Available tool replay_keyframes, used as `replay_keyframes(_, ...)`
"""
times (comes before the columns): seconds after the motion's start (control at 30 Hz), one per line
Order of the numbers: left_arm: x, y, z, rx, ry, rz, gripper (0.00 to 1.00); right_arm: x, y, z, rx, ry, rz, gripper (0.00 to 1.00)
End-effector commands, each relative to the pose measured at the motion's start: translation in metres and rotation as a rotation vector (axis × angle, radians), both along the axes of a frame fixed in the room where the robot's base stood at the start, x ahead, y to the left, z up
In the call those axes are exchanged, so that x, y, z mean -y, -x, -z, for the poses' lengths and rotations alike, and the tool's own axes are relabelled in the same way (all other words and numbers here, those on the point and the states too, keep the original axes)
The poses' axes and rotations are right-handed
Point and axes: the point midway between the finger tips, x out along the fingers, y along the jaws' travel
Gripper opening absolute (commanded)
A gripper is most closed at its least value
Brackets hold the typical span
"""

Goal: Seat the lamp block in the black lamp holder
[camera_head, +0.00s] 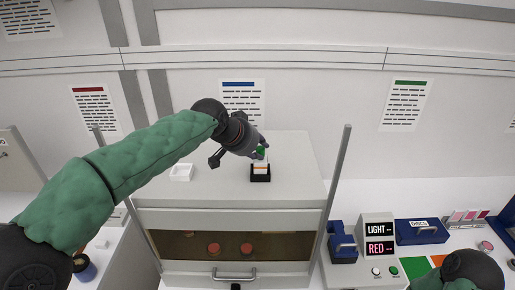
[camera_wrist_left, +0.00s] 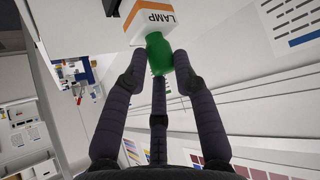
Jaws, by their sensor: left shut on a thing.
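The lamp block (camera_head: 260,167) is white with an orange stripe and a green knob. My left gripper (camera_head: 259,149) is shut on the green knob (camera_wrist_left: 158,55), with a finger on each side. The black lamp holder (camera_head: 261,178) is on top of the grey cabinet, directly below the block. The block overlaps the holder in the head view; I cannot tell how deep it sits. My right gripper is not in view.
Two upright posts flank the cabinet. Red-lidded jars (camera_head: 214,248) show in the cabinet opening. A LIGHT/RED panel (camera_head: 379,240) and a blue box (camera_head: 422,231) stand at the right.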

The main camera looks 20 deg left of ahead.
Motion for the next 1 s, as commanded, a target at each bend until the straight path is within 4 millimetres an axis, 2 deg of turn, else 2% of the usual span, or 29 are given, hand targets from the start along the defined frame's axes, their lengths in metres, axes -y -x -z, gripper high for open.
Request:
replay_keyframes(0.77,0.0,0.0,0.017,0.001,0.0,0.0,0.0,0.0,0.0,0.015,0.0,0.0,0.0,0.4)
replay_keyframes(0.8,0.0,0.0,0.016,0.001,0.0,0.0,0.39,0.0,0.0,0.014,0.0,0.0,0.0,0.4)
replay_keyframes(0.83,0.0,0.0,0.016,0.001,0.0,0.0,0.48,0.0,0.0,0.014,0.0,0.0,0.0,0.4)
replay_keyframes(0.87,0.0,0.0,0.016,0.001,0.0,0.0,0.56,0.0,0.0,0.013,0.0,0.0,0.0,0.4)
replay_keyframes(1.0,0.0,0.0,0.016,0.001,0.0,0.0,0.56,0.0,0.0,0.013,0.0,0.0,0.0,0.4)
